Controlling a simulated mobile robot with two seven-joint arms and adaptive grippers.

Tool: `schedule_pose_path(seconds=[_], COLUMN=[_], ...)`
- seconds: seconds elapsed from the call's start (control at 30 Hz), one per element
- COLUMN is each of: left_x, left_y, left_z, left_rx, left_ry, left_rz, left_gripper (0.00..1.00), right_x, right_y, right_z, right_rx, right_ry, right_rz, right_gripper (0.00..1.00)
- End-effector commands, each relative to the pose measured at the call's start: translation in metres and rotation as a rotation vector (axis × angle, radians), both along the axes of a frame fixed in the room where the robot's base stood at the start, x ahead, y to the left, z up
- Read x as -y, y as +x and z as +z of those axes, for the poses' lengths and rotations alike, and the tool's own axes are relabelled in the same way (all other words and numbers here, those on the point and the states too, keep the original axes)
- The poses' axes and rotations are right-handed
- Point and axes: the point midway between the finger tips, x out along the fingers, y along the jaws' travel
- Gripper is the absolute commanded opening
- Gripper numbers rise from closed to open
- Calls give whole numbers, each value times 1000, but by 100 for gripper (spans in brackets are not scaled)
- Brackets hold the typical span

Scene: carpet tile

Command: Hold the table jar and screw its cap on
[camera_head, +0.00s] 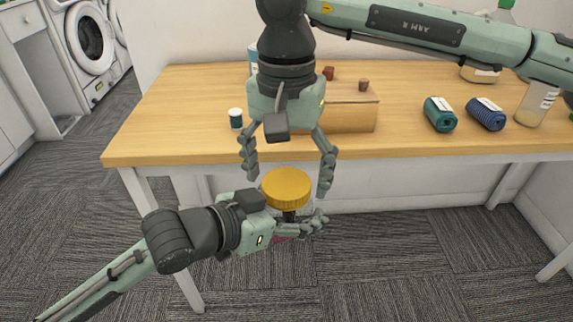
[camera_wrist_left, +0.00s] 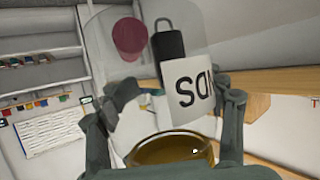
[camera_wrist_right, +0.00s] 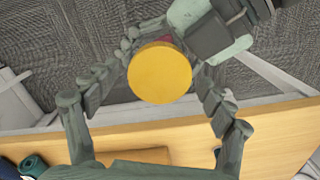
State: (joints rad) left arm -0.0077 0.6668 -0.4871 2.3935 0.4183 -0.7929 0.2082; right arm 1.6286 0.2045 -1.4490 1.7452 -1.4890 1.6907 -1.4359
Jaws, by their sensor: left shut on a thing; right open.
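The yellow cap (camera_head: 287,187) sits at the top of the clear jar, in front of the table; I cannot tell how far it is threaded. The jar (camera_wrist_left: 186,88) is see-through in the left wrist view, with a printed white label and a maroon and a black thing showing through it. My left gripper (camera_head: 297,228) is shut on the jar, its fingers on both sides of the body. My right gripper (camera_head: 286,180) points down from above, open, with its fingers spread on either side of the cap. In the right wrist view the cap (camera_wrist_right: 160,72) lies between the fingertips, with gaps visible.
The wooden table (camera_head: 180,125) stands just behind the grippers. On it are a wooden box (camera_head: 350,117), a small dark jar (camera_head: 235,118), a green roll (camera_head: 439,114), a blue roll (camera_head: 486,113) and bottles at the right. The carpet floor in front is clear.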

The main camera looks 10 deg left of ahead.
Motion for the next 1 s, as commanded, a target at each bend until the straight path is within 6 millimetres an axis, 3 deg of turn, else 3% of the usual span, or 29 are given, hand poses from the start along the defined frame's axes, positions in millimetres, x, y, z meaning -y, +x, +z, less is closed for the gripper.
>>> schedule_pose_path(seconds=[0.13, 0.57, 0.67, 0.77, 1.0], left_x=[0, 0, 0, 0, 0], left_y=[0, 0, 0, 0, 0], left_z=[1, 1, 1, 1, 1], left_rx=[2, 2, 3, 3, 3], left_ry=[-1, -1, -1, -1, -1], left_rz=[0, 0, 0, 0, 0], left_gripper=[0, 0, 0, 0, 0], right_x=[0, 0, 0, 0, 0], right_y=[0, 0, 0, 0, 0], right_z=[0, 0, 0, 0, 0], right_rx=[0, 1, 1, 1, 0], right_ry=[0, -1, -1, -1, -3], right_rz=[0, -1, -15, -115, -681], right_gripper=[82, 29, 28, 28, 28])
